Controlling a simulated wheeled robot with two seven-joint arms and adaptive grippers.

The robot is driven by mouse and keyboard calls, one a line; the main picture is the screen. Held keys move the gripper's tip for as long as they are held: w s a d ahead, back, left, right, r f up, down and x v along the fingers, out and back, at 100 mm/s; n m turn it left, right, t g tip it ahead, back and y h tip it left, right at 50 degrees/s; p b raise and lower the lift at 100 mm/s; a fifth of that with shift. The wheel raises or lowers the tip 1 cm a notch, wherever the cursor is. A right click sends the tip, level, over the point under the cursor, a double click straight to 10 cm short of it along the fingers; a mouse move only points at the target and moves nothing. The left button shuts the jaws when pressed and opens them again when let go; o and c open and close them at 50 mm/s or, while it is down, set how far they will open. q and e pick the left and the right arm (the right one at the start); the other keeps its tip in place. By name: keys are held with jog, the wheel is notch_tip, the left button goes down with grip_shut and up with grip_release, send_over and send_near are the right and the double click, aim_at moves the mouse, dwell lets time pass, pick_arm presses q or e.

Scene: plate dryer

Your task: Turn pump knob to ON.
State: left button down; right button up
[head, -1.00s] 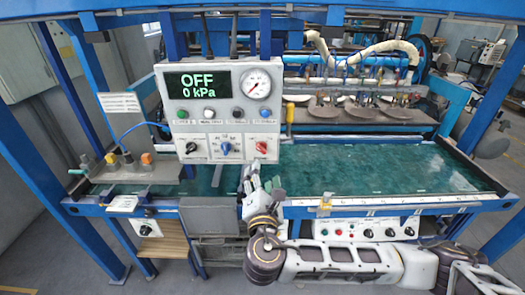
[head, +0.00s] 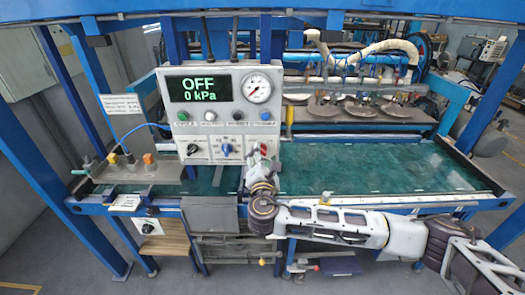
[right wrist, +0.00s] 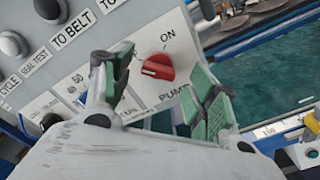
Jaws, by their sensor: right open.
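The red pump knob (right wrist: 158,67) sits on the grey control panel (head: 218,80), at its lower right. In the right wrist view, its bar lies nearly level with a pale mark toward the left, and ON is printed at its upper right. The panel display (head: 197,88) reads OFF and 0 kPa. My right gripper (right wrist: 158,85) is open, its green-padded fingers on either side of the knob in that view; whether they touch it I cannot tell. In the head view my right gripper (head: 262,160) largely covers the knob. My left gripper is not in view.
A blue knob (head: 226,150) and a black knob (head: 193,149) are left of the pump knob. A round gauge (head: 257,88) and a row of buttons sit above. The green belt (head: 370,165) spreads to the right, with metal discs (head: 325,110) behind it.

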jog(key=shift+w, duration=1.35)
jog(key=shift+c, duration=0.4)
jog(key=c, duration=0.9)
